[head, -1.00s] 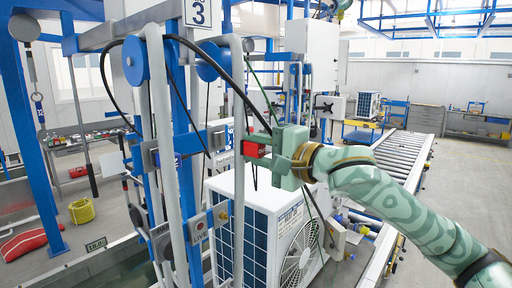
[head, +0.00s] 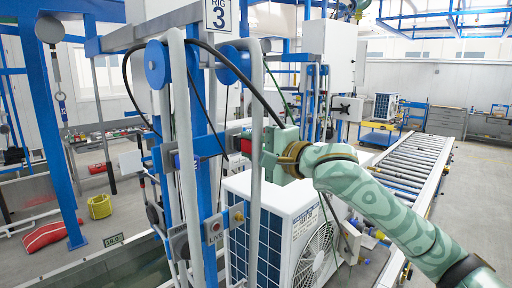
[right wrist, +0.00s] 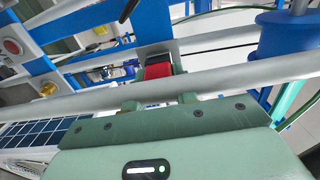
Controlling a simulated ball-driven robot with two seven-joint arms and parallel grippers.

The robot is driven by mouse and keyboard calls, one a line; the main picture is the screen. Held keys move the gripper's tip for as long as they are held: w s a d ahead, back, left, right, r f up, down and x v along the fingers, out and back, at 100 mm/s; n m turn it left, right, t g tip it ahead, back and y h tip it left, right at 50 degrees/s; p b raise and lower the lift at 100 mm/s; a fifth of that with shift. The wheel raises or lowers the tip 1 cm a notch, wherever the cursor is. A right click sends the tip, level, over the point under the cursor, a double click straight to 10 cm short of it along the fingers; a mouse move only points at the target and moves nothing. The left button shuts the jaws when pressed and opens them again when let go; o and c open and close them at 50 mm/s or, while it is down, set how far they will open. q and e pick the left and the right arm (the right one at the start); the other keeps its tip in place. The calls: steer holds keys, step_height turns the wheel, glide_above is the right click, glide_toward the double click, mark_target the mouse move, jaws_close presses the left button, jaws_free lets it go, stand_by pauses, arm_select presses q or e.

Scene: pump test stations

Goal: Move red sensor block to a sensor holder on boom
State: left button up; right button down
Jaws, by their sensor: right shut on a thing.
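The red sensor block (head: 246,147) is held in my right gripper (head: 254,148) beside the blue and grey frame of rig 3. A grey vertical pole partly covers the block and fingertips in the head view. A horizontal blue-grey boom (head: 208,145) with a small grey fitting lies just left of the block. I cannot tell whether the block touches it, or which part is the sensor holder. My left gripper is out of view.
A white outdoor unit (head: 290,205) stands below my right gripper. Black hoses hang around the rig's poles (head: 187,130). A roller conveyor (head: 400,165) runs behind my right arm.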

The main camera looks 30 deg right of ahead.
stand_by(0.8)
steer(key=shift+d+p, duration=0.1)
steer(key=shift+p, duration=0.35)
stand_by(0.6)
steer(key=shift+p, duration=0.5)
stand_by(0.5)
steer(key=shift+p, duration=0.5)
steer(key=shift+w+a+p, duration=0.2)
steer(key=shift+w+p, duration=0.2)
steer(key=shift+w, duration=0.1)
steer(key=c, duration=1)
jaws_free()
